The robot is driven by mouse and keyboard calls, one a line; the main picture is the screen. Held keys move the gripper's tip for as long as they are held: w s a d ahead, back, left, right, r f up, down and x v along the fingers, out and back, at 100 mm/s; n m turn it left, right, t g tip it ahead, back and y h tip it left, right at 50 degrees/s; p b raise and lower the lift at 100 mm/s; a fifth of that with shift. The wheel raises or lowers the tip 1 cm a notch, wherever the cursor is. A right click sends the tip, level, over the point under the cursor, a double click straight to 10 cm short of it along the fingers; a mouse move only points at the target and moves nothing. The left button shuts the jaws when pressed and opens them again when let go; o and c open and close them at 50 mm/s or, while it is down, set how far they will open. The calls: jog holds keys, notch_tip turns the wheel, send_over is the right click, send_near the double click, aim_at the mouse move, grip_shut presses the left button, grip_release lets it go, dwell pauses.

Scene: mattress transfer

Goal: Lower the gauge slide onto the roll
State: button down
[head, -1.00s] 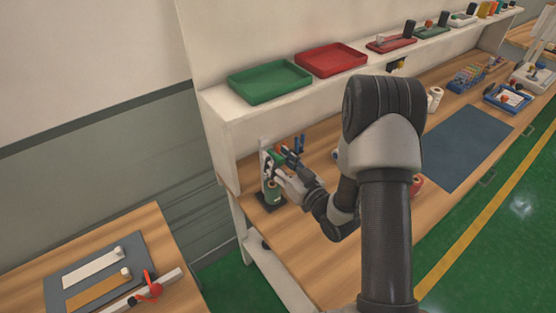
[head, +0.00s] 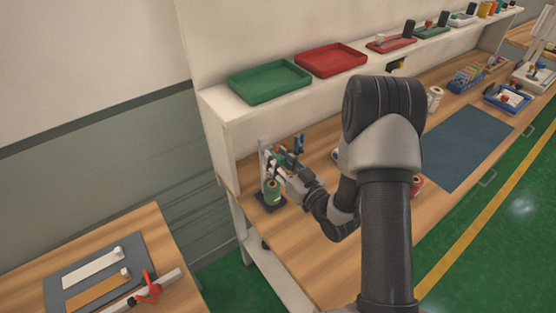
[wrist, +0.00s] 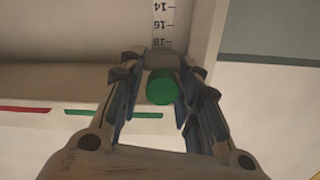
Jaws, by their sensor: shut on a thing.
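The gauge post (head: 264,158) stands upright at the near left end of the bench, by the shelf. The green roll (head: 273,194) stands upright on a dark base at its foot. My gripper (head: 283,161) is at the post, above the roll, shut on the gauge slide. In the wrist view, the slide's round green knob (wrist: 161,87) sits between the fingertips of my gripper (wrist: 160,75), with a grey block behind it. A numbered scale (wrist: 163,22) runs up beyond it. The slide is mostly hidden by my fingers in the head view. The roll is not visible in the wrist view.
A blue upright item (head: 298,143) stands close behind my gripper. The shelf above carries a green tray (head: 270,82) and a red tray (head: 331,60). A dark mat (head: 465,147) lies clear further along the bench. A side table (head: 150,230) stands at lower left.

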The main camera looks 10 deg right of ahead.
jog(key=shift+a, duration=0.15)
notch_tip(320, 180, down, 8)
jog(key=b, duration=0.8)
jog(key=shift+f, duration=0.25)
jog(key=c, duration=1.3)
grip_release()
jog(key=shift+s+a+r, duration=0.1)
jog(key=shift+c, duration=0.2)
